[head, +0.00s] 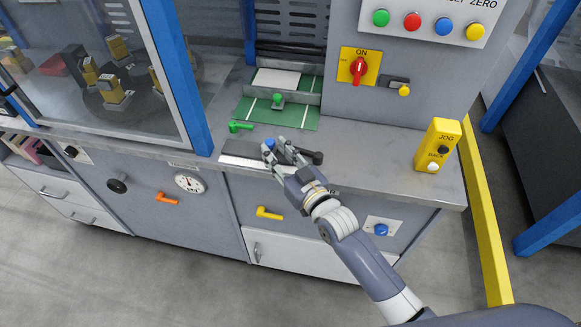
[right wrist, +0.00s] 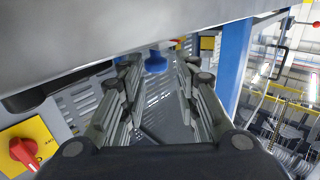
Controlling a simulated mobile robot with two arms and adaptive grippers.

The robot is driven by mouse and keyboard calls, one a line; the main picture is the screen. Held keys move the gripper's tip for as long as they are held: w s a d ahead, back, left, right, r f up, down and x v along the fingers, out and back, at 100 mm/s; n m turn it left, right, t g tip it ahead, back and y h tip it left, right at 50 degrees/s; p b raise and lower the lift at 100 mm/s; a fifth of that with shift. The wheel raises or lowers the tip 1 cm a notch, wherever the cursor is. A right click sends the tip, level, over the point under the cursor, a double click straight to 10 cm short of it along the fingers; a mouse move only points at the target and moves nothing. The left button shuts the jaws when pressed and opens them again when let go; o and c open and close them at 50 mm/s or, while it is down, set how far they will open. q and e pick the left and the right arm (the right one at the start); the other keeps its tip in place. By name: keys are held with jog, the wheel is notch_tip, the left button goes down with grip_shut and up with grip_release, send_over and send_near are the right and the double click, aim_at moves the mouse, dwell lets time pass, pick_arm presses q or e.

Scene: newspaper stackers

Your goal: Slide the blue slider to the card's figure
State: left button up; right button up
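The blue slider (head: 269,143) is a small blue knob at a pale scale strip (head: 243,162) along the counter's front edge. In the right wrist view the blue knob (right wrist: 155,63) shows between and just beyond my fingertips. My right gripper (head: 282,154) is at the strip, its fingers spread around or close to the knob. The fingers (right wrist: 160,68) are apart, with no clear contact on the knob. A white card (head: 276,79) lies on the green plate at the back; no figure on it can be read. My left gripper is not in view.
A dark bar (head: 308,156) lies right of the knob. Green plates (head: 297,115) with green knobs are behind. A yellow JOG box (head: 437,146) stands right, and a red switch (head: 358,67) is on the panel. A glass guard with blue posts (head: 182,75) stands left.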

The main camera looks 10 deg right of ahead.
jog(key=v, duration=0.7)
jog(key=shift+s, duration=0.2)
